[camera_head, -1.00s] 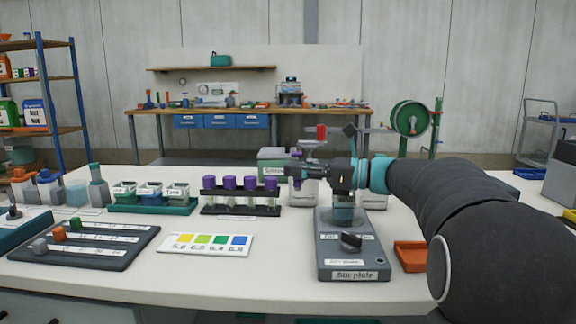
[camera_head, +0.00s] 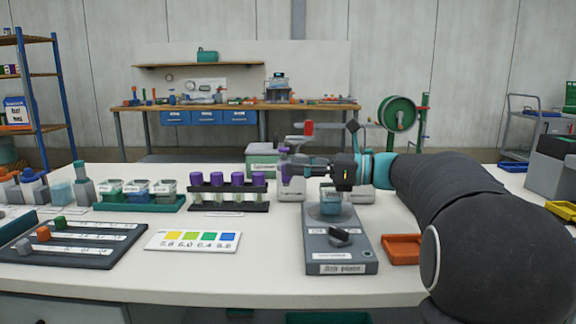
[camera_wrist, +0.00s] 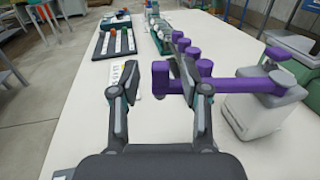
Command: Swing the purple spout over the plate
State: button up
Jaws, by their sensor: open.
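The purple spout (camera_wrist: 230,85) is a bar on top of a pale bottle (camera_wrist: 252,118) at the right of the wrist view. Its bent left end shows between my fingers, and the bar passes behind the right finger. My gripper (camera_wrist: 155,90) is open; I cannot tell whether a finger touches the spout. In the head view my gripper (camera_head: 290,165) hangs in front of the pale bottles and hides most of the spout. The grey stir plate (camera_head: 340,255) has a knob and a label, with a teal-tinted beaker (camera_head: 331,208) on it below my wrist.
A rack of purple-capped tubes (camera_head: 228,190) stands left of the bottles. A tray of jars (camera_head: 140,200), a colour card (camera_head: 193,240) and a dark board (camera_head: 70,245) lie farther left. An orange tray (camera_head: 401,249) sits right of the plate. The front table edge is clear.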

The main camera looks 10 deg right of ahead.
jog(key=v, duration=0.9)
